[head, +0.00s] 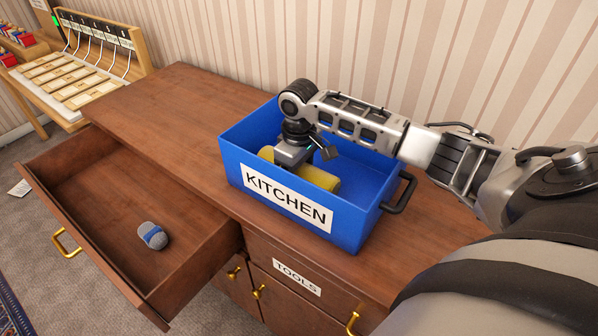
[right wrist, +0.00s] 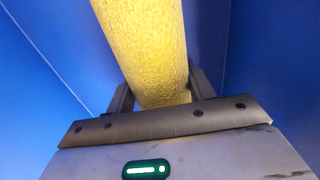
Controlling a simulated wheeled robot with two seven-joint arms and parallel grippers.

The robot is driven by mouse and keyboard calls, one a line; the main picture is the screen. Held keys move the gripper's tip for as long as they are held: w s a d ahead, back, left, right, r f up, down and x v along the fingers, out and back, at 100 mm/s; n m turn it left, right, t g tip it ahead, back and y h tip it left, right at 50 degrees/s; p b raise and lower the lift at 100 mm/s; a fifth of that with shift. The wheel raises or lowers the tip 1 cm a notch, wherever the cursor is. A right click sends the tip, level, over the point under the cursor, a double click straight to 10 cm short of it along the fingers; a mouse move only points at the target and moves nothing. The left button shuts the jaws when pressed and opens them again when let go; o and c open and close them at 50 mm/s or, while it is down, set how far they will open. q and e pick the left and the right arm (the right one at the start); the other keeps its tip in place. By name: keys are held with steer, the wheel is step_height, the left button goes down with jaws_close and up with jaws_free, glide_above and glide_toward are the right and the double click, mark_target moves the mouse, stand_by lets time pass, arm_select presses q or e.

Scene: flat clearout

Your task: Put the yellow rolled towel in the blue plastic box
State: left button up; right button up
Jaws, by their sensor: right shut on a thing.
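The blue plastic box (head: 350,228) stands on the wooden cabinet top and bears a white KITCHEN label. The yellow rolled towel (head: 318,178) is inside the box, partly hidden behind the front wall and my gripper. My right gripper (head: 292,158) reaches down into the box and is shut on the towel. In the right wrist view the towel (right wrist: 145,45) runs up between the two fingers (right wrist: 158,92), with blue box walls on both sides. I cannot tell whether the towel touches the box floor. My left gripper is not in view.
An open drawer (head: 100,205) at the left holds a small grey and blue rolled item (head: 152,235). A rack with cards (head: 75,80) stands at the far left. The cabinet top (head: 165,110) left of the box is clear. A black handle (head: 402,193) sticks out from the box's right side.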

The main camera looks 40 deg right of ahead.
steer(key=shift+f, duration=0.1)
steer(key=o, duration=1)
steer(key=shift+o, duration=0.2)
step_height(320, 180, up, 12)
steer(key=shift+r+b, duration=0.15)
steer(key=shift+b, duration=0.2)
